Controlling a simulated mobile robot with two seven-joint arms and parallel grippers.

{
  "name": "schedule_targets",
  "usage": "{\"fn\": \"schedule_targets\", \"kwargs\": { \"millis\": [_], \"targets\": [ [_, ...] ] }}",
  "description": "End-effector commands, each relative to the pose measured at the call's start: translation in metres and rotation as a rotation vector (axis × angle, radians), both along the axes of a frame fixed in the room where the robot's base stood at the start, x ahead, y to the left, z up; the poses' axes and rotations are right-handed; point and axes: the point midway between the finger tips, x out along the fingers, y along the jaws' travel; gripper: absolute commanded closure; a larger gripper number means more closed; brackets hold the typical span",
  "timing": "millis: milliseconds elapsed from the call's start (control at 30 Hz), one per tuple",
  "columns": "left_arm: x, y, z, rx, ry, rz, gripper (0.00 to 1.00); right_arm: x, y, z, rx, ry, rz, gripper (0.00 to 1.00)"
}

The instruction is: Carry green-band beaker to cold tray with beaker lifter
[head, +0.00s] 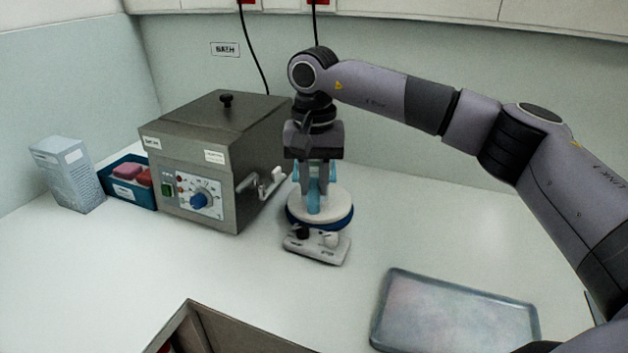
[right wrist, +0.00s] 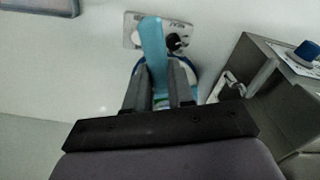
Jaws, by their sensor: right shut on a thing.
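My right gripper (head: 314,172) points down over the hotplate, shut on a light-blue tool, which I take to be the beaker lifter (head: 315,198). In the right wrist view, the lifter (right wrist: 152,45) shows as a light-blue bar by my gripper's dark fingers (right wrist: 160,85). A small greenish patch (right wrist: 163,104) shows between the fingers; it may be the green-band beaker, otherwise hidden. I cannot tell whether the lifter is around a beaker. The grey metal tray (head: 455,312), likely the cold tray, lies empty at the front right. My left gripper is not in view.
The hotplate (head: 330,248) has a round white, blue-rimmed top and knobs in front. A grey bath box (head: 205,165) stands close on its left. A blue bin (head: 133,192) and a carton (head: 68,175) stand farther left. The counter between hotplate and tray is clear.

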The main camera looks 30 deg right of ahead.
Motion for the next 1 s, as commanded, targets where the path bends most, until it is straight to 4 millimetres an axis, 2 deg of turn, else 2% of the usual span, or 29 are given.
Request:
{"fn": "schedule_targets", "kwargs": {
  "millis": [167, 1000],
  "targets": [
    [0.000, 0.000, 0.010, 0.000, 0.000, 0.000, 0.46, 0.000, 0.000, 0.012, 0.001, -0.003, 0.000, 1.00],
    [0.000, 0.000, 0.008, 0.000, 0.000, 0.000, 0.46, 0.001, 0.000, 0.052, 0.002, -0.003, 0.000, 1.00]
  ]
}}
